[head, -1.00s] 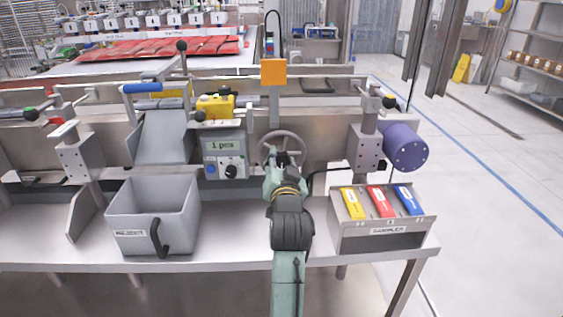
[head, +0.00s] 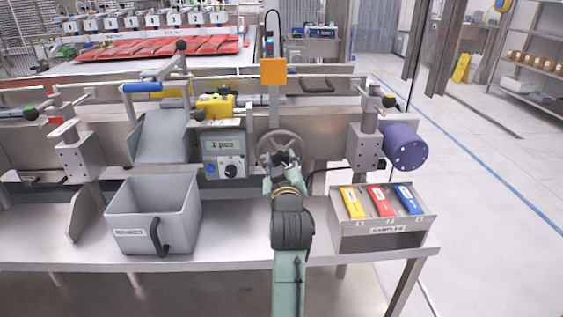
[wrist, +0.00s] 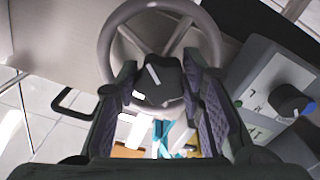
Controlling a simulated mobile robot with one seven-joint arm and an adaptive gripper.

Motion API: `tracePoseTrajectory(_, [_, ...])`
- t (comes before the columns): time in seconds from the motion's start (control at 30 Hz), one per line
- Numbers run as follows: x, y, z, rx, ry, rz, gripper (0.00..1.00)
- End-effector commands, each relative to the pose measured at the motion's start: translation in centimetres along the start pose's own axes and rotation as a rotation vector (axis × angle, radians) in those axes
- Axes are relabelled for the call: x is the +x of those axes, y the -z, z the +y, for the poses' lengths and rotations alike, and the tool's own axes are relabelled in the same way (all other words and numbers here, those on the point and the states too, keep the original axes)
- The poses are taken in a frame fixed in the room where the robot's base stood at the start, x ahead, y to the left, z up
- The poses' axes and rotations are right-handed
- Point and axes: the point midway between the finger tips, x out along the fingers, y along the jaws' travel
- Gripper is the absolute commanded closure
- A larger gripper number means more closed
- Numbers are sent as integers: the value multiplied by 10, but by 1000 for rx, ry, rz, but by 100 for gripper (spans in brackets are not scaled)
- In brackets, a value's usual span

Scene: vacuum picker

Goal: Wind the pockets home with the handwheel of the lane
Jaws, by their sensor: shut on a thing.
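The grey handwheel (head: 281,148) is mounted on the front of the steel lane, right of the counter box (head: 224,153), whose display reads about "1 pcs". In the wrist view the handwheel (wrist: 106,40) shows its rim and spokes at the top. My gripper (head: 281,160) is at the lower part of the wheel. In the wrist view my gripper (wrist: 165,92) has its two padded fingers on either side of a dark knob (wrist: 160,82) with a white mark, and is shut on it. The pockets cannot be clearly told apart here.
A grey reject bin (head: 180,212) stands on the bench to the left. A sample box (head: 385,238) with yellow, red and blue packs stands to the right. A purple cylinder (head: 404,147) sticks out above it. An orange plate (head: 273,72) stands above the wheel.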

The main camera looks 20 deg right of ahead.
Motion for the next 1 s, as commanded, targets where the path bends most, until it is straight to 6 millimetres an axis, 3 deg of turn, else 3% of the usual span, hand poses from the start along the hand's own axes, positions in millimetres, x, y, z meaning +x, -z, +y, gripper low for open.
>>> tracePoseTrajectory(1.0, [0, -1, 1, -965, -2, -1, 92])
